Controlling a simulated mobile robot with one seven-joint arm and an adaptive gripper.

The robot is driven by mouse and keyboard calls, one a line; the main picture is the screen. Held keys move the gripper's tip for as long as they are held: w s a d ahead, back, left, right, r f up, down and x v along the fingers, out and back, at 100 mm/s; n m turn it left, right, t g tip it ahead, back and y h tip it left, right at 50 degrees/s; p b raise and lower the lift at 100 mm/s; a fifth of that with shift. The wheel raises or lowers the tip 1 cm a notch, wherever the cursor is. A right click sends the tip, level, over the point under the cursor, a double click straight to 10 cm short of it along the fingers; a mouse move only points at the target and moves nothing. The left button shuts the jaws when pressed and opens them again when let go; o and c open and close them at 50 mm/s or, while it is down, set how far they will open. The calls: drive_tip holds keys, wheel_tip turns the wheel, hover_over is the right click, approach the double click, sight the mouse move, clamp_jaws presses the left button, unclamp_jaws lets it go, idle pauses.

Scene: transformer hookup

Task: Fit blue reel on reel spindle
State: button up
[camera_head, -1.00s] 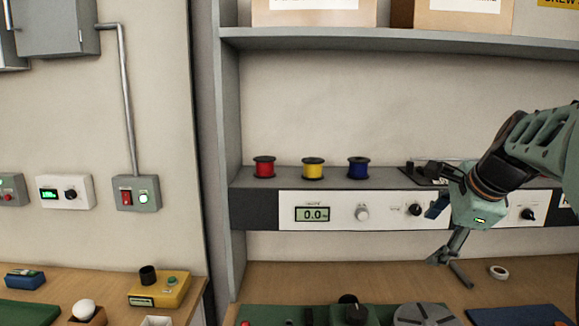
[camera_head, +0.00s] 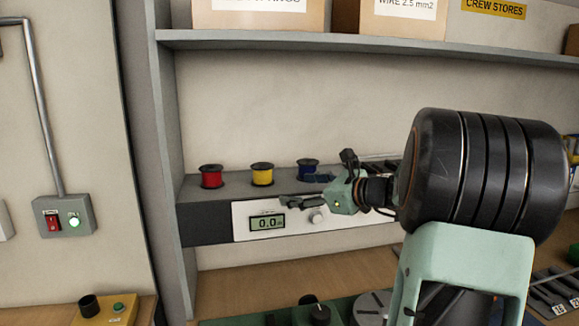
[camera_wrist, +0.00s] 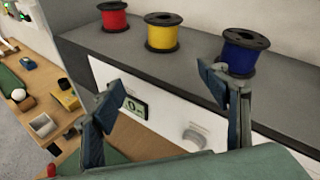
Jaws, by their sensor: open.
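The blue reel (camera_head: 307,166) stands upright on the grey ledge at the right end of a row of three reels, and its lower part is partly hidden by my gripper in the head view. In the wrist view the blue reel (camera_wrist: 244,54) is just behind the right finger. My gripper (camera_head: 298,190) is open and empty in front of the ledge. In the wrist view its two fingers (camera_wrist: 172,84) are wide apart, and the reel is not between them. I cannot make out a reel spindle in either view.
A red reel (camera_head: 211,176) and a yellow reel (camera_head: 262,173) stand left of the blue one. The ledge front carries a panel with a display (camera_head: 267,222) and knobs. A shelf (camera_head: 340,42) with boxes is above. The bench below holds a grey disc (camera_head: 371,306).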

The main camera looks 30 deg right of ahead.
sight(308, 161)
drive_tip(key=d+m+t, duration=0.1)
drive_tip(key=d, duration=0.2)
drive_tip(key=d+r+m+t+h, duration=0.1)
drive_tip(key=d+m, duration=0.1)
drive_tip(key=d, duration=0.1)
drive_tip(key=w+d+m+t+h, duration=0.1)
drive_tip(key=d, duration=0.2)
drive_tip(key=shift+r+m, duration=0.3)
drive_tip(key=shift+m, duration=0.1)
drive_tip(key=shift+w+d+r+m, duration=0.15)
drive_tip(key=shift+d+r+m, duration=0.05)
drive_tip(key=shift+d+m, duration=0.1)
drive_tip(key=w, duration=0.5)
drive_tip(key=shift+w+a+p, duration=0.15)
drive_tip(key=shift+a+p, duration=0.05)
drive_tip(key=shift+p, duration=0.15)
drive_tip(key=shift+w+r+p, duration=0.2)
drive_tip(key=shift+w+p, duration=0.25)
drive_tip(key=shift+w, duration=0.9)
drive_tip(key=shift+w+r+p, duration=0.2)
drive_tip(key=shift+w+p, duration=0.2)
drive_tip(key=shift+w, duration=0.95)
drive_tip(key=shift+c, duration=0.4)
drive_tip(key=c, duration=1.6)
